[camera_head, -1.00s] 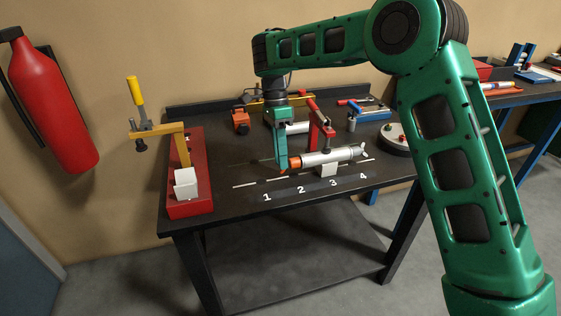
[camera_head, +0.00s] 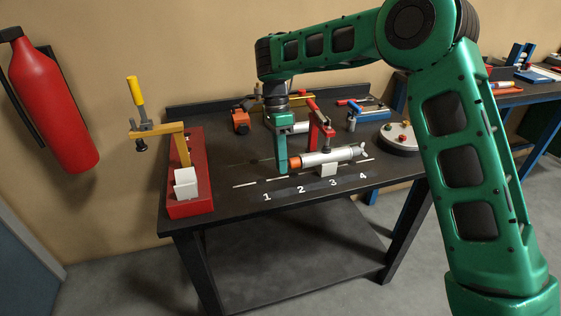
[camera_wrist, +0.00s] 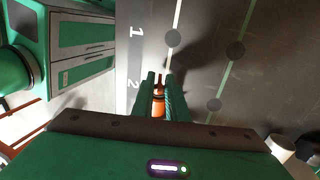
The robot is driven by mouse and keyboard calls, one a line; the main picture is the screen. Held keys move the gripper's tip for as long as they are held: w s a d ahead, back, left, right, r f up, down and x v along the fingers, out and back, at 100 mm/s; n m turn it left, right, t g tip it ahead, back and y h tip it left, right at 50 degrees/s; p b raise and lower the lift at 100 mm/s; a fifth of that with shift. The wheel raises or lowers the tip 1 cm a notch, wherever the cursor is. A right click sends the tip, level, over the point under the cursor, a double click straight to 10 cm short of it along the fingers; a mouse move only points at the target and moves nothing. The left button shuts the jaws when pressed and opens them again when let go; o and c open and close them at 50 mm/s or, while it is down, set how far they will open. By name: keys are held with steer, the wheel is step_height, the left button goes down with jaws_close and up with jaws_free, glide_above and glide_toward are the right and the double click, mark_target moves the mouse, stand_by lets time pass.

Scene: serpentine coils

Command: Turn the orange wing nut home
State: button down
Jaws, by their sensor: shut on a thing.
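The orange wing nut (camera_head: 295,162) sits at the left end of a silver cylinder (camera_head: 322,158) that lies level above the bench. My gripper (camera_head: 282,168) points down at that left end, and its fingers partly cover the nut in the head view. In the wrist view, an orange piece (camera_wrist: 158,104) lies between the two green fingers of my gripper (camera_wrist: 158,78), which are shut on it. I cannot tell the turn angle of the nut's wings or whether it is seated.
A red clamp (camera_head: 318,122) stands behind the cylinder. A red base with a yellow-handled clamp (camera_head: 189,208) is at the bench's left. A round disc (camera_head: 398,140) is at the right. The bench front, marked 1 to 4, is mostly clear.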

steer(key=t, duration=0.2)
steer(key=s+t+y, duration=0.1)
steer(key=t, duration=0.2)
steer(key=shift+d, duration=0.1)
steer(key=t, duration=0.2)
steer(key=t+y, duration=0.2)
steer(key=t, duration=0.1)
steer(key=shift+s+f+t, duration=0.3)
steer(key=shift+s, duration=0.05)
steer(key=t, duration=0.3)
steer(key=shift+s+f+y, duration=0.1)
steer(key=shift+f+y, duration=0.05)
steer(key=shift+y, duration=0.25)
steer(key=shift+t+y, duration=0.3)
steer(key=shift+t, duration=0.6)
steer(key=shift+w+d, duration=0.1)
steer(key=shift+w, duration=0.1)
steer(key=c, duration=2)
jaws_free()
